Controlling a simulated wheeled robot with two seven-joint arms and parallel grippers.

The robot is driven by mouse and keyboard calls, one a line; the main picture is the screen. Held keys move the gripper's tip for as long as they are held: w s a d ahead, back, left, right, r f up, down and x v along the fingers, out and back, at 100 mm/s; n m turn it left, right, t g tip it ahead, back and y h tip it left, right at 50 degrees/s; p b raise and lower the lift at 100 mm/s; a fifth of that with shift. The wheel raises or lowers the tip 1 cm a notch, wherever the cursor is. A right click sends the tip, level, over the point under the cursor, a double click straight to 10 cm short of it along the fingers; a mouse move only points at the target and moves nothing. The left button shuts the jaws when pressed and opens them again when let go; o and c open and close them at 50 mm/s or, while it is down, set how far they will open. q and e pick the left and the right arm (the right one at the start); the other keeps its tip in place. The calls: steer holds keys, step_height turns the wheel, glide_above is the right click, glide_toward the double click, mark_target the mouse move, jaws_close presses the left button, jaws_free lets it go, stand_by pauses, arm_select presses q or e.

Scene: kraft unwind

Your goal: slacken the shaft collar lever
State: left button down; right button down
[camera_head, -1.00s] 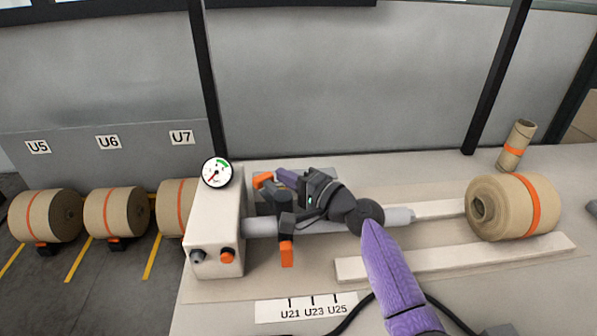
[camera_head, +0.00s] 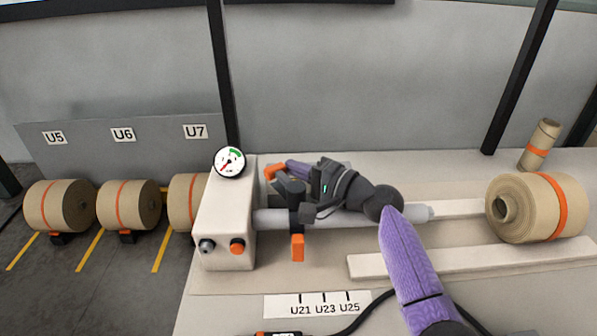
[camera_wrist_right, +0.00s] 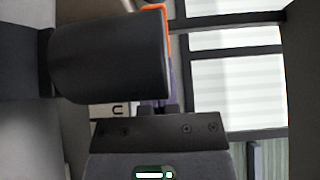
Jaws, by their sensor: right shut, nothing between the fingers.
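The dark shaft collar (camera_head: 290,188) sits around the pale shaft (camera_head: 275,219), close to the white machine housing (camera_head: 228,225). An orange tab (camera_head: 297,247) hangs down in front of the shaft, and another orange tab (camera_head: 274,172) stands at the collar's upper back. I cannot tell for sure which is the lever. My right gripper (camera_head: 294,165) is shut and empty, reaching over the collar beside the upper tab; contact is unclear. In the right wrist view, a large dark cylinder (camera_wrist_right: 110,57) with an orange edge (camera_wrist_right: 165,25) hides much of the jaws. My left gripper is out of view.
A kraft roll (camera_head: 545,208) with an orange band stands on the right, with a small upright core (camera_head: 539,145) behind it. A white rail (camera_head: 450,256) and a label strip (camera_head: 318,304) lie in front of the shaft. A gauge (camera_head: 229,162) tops the housing.

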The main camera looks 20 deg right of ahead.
steer(key=y+b, duration=0.1)
steer(key=n+g+y+b, duration=0.1)
steer(key=a+n+g+y+b, duration=0.1)
steer(key=shift+w+a+f+b, duration=0.1)
steer(key=shift+w+f+b, duration=0.15)
steer(key=shift+b, duration=0.1)
steer(key=shift+a+r+n+g+y, duration=0.15)
steer(key=shift+a+n+g+y, duration=0.2)
steer(key=shift+n+g, duration=0.25)
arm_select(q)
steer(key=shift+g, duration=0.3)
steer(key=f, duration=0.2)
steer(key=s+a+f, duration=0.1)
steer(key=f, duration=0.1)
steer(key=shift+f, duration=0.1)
arm_select(e)
steer(key=shift+a+r, duration=0.15)
steer(key=shift+a, duration=0.05)
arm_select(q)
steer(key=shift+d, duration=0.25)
arm_select(e)
steer(key=shift+a, duration=0.1)
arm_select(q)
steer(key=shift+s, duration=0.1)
